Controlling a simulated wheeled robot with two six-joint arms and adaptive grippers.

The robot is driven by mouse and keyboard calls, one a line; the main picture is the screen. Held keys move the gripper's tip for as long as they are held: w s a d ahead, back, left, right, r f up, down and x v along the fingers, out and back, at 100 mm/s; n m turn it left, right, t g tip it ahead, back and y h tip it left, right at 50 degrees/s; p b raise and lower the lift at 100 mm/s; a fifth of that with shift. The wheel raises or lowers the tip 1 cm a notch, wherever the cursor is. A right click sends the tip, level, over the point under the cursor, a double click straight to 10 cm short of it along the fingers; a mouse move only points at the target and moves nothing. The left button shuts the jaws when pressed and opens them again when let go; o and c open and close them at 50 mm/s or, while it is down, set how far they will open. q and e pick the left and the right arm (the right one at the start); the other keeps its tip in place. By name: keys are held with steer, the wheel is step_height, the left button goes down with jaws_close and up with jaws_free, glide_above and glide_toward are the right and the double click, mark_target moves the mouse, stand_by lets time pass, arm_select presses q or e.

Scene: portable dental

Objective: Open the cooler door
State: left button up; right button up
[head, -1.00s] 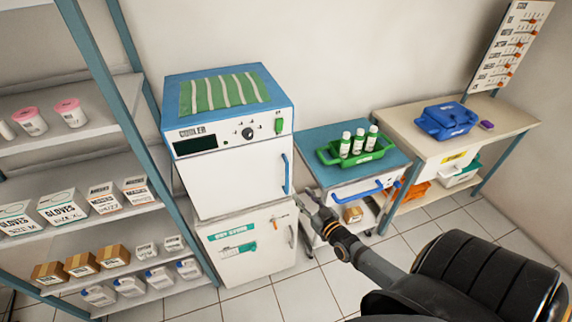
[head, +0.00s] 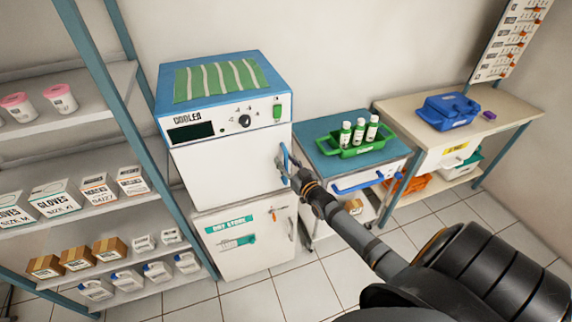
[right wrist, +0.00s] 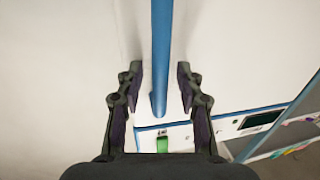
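The cooler (head: 228,120) is a white box with a blue top, a dark display and a knob, and its white door (head: 225,175) is closed. A vertical blue handle (head: 285,160) is on the door's right side. My right gripper (head: 284,165) is at the handle. In the right wrist view the blue handle (right wrist: 161,60) runs between the two open fingers of my right gripper (right wrist: 160,80), with a gap on both sides. My left gripper is in neither view.
A white dry store cabinet (head: 245,245) stands below the cooler. To the right is a cart (head: 325,165) with a blue handle (head: 358,187) and a green tray of bottles (head: 355,147). A shelf (head: 90,215) with boxes stands at the left.

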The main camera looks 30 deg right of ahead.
jaws_close()
stand_by(0.5)
